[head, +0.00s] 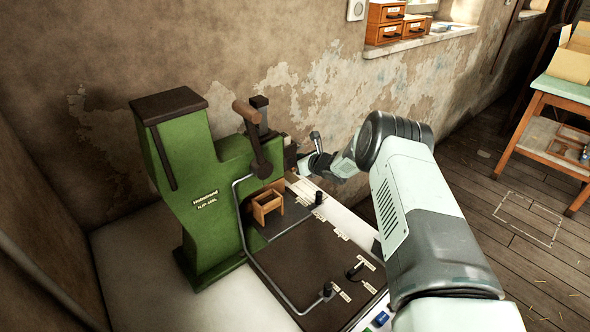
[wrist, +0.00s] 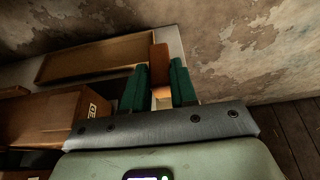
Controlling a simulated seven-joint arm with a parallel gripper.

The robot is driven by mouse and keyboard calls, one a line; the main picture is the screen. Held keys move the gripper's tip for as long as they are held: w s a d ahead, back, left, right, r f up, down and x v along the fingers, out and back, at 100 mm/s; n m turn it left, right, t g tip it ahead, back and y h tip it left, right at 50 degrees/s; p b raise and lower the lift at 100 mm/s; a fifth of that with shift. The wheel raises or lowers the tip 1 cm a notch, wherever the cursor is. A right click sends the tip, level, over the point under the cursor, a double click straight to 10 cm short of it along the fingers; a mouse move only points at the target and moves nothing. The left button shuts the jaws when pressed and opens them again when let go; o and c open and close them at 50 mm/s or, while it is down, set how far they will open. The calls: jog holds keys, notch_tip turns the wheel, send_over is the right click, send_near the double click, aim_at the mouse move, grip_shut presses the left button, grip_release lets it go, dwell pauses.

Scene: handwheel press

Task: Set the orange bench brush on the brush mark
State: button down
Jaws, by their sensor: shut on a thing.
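In the wrist view, my gripper (wrist: 159,78) has its two green fingers on either side of an orange-brown block, which looks like the orange bench brush (wrist: 160,62). The block stands up between the fingers and reaches past their tips; its lower part is hidden. In the head view my gripper (head: 318,163) is beyond the press, near the wall, partly hidden by my arm. The brush cannot be made out there. Several small white labels (head: 341,234) lie along the bench edge and mat, too small to read; I cannot tell which is the brush mark.
The green handwheel press (head: 190,150) with its lever stands left of my gripper. A bent grey rail (head: 243,225) and a small wooden box (head: 267,204) are in front of it. The dark mat (head: 315,265) is mostly bare. A shallow wooden tray (wrist: 95,58) shows in the wrist view.

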jog(key=shift+f, duration=1.75)
jog(key=shift+f, duration=0.2)
jog(key=c, duration=0.9)
grip_release()
